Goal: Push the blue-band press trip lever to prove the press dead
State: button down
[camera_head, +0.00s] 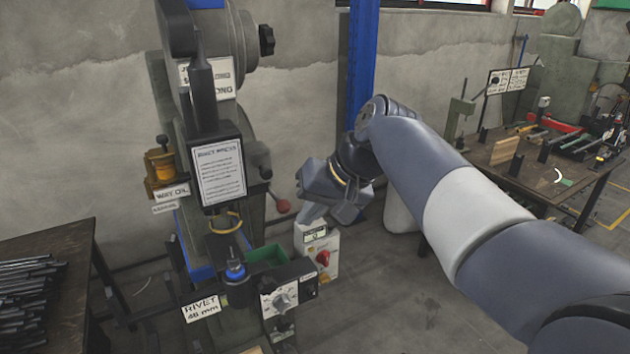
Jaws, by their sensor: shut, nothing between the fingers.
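The press (242,60) stands against the wall left of centre, with a blue strip at its top edge and more blue on its lower body. A lever with a red ball knob (282,206) sticks out from its right side; I take it for the trip lever. My gripper (308,216) is shut and empty. In the picture it is just right of the red knob and points down and left. Whether it touches the knob cannot be told from this view.
A switch box (328,243) with a red rotary knob is below my gripper. A control box (287,291) with a dial sits on the press front, by a green bin (266,257). A table with dark rods (62,240) stands left. A workbench (500,150) stands right.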

aim_at(284, 207)
jog(key=i+l, duration=0.1)
jog(key=i, duration=0.35)
jog(key=i+l+u, duration=0.1)
jog(key=i, duration=0.3)
